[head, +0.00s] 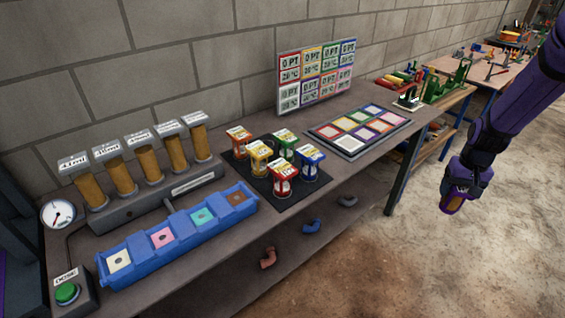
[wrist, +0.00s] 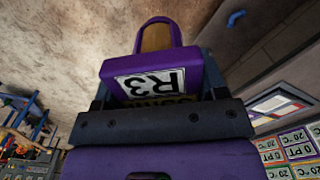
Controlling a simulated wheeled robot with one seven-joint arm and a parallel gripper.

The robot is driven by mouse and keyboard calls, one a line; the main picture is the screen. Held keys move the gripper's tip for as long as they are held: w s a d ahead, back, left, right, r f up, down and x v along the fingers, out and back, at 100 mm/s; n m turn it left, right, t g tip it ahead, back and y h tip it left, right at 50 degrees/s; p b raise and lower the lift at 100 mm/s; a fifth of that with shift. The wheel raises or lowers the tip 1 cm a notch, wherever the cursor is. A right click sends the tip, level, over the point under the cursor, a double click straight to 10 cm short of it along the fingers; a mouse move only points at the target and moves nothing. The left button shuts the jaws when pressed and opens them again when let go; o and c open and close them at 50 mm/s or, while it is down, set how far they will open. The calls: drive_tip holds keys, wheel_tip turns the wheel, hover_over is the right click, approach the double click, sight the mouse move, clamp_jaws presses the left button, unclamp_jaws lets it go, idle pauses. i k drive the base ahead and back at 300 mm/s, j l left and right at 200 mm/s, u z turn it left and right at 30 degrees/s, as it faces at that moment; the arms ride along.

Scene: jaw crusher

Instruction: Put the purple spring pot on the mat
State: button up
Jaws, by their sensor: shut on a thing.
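My gripper (head: 462,188) hangs in the air to the right of the bench, over the floor. It is shut on the purple spring pot (head: 453,205), whose orange-brown part shows at its lower end. In the wrist view the purple pot (wrist: 150,80) sits between the jaws, with a white label reading R3 turned upside down. A black mat (head: 295,199) lies on the bench, bearing several spring pots: orange-red (head: 239,141), yellow (head: 259,160), green (head: 285,143), blue (head: 310,165) and red (head: 282,180). A dark board with coloured squares (head: 345,151) lies to its right.
A blue tray (head: 183,240) with coloured squares lies at the bench's front left, before a rack of brown cylinders (head: 147,165). A green button box (head: 68,292) stands at the left. A display panel (head: 317,73) stands behind. Bare bench separates mat and board.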

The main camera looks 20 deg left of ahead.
sight(266, 144)
drive_tip(key=i+l+z, duration=0.15)
drive_tip(key=i+z, duration=0.75)
drive_tip(key=i+u, duration=0.5)
drive_tip(key=u, duration=0.3)
drive_tip(key=i+u, duration=0.1)
drive_tip(key=u, duration=0.3)
drive_tip(key=i+u, duration=0.1)
drive_tip(key=u, duration=0.25)
drive_tip(key=i+l+u, duration=0.1)
drive_tip(key=u, duration=0.3)
drive_tip(key=i+j+u, duration=0.1)
drive_tip(key=i+u, duration=0.15)
drive_tip(key=u, duration=0.15)
drive_tip(key=i+u, duration=0.25)
drive_tip(key=u, duration=0.15)
